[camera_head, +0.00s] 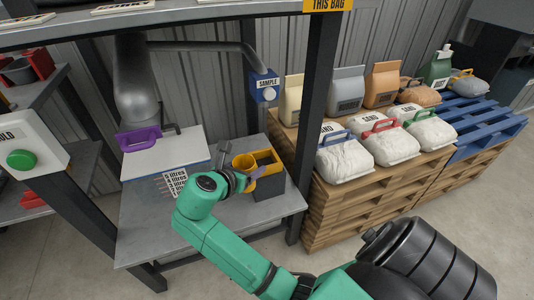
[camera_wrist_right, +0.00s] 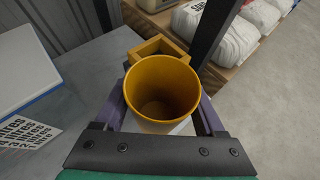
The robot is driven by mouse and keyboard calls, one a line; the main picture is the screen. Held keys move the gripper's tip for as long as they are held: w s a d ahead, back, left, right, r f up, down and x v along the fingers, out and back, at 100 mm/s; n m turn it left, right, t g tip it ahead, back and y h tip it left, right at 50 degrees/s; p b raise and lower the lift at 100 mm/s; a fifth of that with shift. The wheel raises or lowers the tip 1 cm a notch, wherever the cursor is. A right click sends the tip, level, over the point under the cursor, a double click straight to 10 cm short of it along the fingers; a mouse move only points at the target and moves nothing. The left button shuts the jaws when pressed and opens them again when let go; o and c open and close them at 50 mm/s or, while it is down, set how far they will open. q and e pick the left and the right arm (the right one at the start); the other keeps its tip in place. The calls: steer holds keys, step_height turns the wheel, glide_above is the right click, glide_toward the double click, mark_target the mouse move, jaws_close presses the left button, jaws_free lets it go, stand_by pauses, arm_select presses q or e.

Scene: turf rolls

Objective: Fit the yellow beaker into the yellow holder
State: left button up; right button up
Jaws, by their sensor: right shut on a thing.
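The yellow beaker (camera_head: 243,161) is held by my right gripper (camera_head: 250,178) above the metal bench. In the right wrist view the beaker (camera_wrist_right: 160,88) sits upright between the purple fingers of this gripper (camera_wrist_right: 166,112), with its open mouth facing the camera and no contents visible. The yellow holder (camera_head: 266,156) is on top of a dark box, just right of the beaker. In the wrist view the holder (camera_wrist_right: 153,46) shows just beyond the beaker, partly hidden by it. The beaker's base is hidden, so I cannot tell whether they touch. My left gripper is out of view.
A white box with a litre list (camera_head: 168,160) stands left on the bench (camera_head: 145,235). A grey pipe with a purple handle (camera_head: 140,138) hangs above it. A blue SAMPLE box (camera_head: 264,86) hangs above the holder. A black post (camera_head: 315,110) and stacked pallets with bags (camera_head: 375,185) stand right.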

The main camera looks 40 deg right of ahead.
steer(key=w+d, duration=0.2)
steer(key=d, duration=0.2)
steer(key=w+d+b, duration=0.1)
steer(key=w+d, duration=0.1)
steer(key=d, duration=0.1)
steer(key=w+d, duration=0.1)
steer(key=d, duration=0.3)
steer(key=shift+w+d+f+b, duration=0.1)
steer(key=shift+w+d+b, duration=0.2)
steer(key=shift+w+b, duration=0.1)
step_height(320, 180, down, 4)
steer(key=shift+r+b, duration=0.25)
steer(key=shift+b, duration=0.5)
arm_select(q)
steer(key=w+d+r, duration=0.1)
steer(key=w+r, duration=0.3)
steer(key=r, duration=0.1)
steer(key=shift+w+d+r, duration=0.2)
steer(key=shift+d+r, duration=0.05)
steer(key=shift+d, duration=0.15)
arm_select(e)
steer(key=shift+r, duration=0.1)
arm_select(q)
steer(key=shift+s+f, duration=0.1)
arm_select(e)
steer(key=o, duration=1.4)
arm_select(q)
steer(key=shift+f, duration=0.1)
